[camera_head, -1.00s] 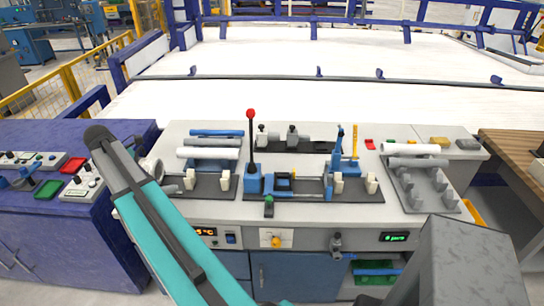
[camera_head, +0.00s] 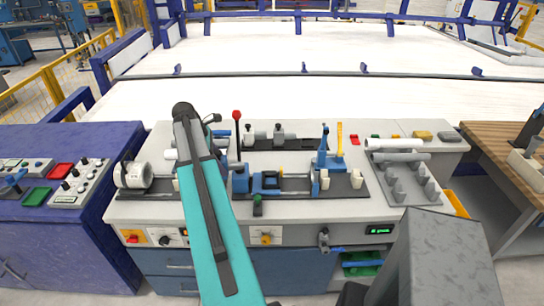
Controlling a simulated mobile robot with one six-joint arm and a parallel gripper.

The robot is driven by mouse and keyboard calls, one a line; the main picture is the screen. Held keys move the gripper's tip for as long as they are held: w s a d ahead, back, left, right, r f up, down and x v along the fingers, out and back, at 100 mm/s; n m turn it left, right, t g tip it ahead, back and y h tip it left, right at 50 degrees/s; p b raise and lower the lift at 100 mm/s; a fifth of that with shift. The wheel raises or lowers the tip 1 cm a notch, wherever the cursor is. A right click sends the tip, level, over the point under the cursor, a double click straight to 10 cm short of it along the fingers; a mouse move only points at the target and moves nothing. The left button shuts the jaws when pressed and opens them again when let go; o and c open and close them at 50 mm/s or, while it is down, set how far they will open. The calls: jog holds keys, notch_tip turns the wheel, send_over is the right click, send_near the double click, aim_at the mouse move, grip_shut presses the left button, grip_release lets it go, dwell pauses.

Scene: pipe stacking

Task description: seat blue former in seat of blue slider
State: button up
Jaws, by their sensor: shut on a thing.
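A blue slider (camera_head: 266,183) sits on the dark rail fixture in the middle of the bench; it looks like a low block with an open recess, too small to make out clearly. I cannot pick out the blue former; it may be hidden behind my arm. My teal arm rises from the bottom, with its dark upper joint over the left part of the bench. My gripper and its jaws are hidden behind the arm, so its distance from the slider does not show.
A red-knobbed lever (camera_head: 237,135) stands left of the slider, and a blue upright clamp (camera_head: 322,150) and yellow handle (camera_head: 340,138) stand right. A black rack (camera_head: 300,144) lies behind. A grey pipe stand (camera_head: 400,190) is at right, a white cylinder (camera_head: 135,176) at left.

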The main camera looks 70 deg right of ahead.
jog(key=s+d+f+m, duration=0.1)
jog(key=s+d, duration=1.1)
jog(key=s, duration=0.4)
jog(key=shift+s+f+m+y, duration=0.2)
jog(key=shift+m+y, duration=0.1)
jog(key=shift+m, duration=0.1)
jog(key=shift+w+f+g, duration=0.1)
jog(key=shift+w+g, duration=0.05)
jog(key=shift+g, duration=0.15)
jog(key=shift+f, duration=0.1)
jog(key=shift+f+b, duration=1.6)
jog(key=shift+f, duration=2.05)
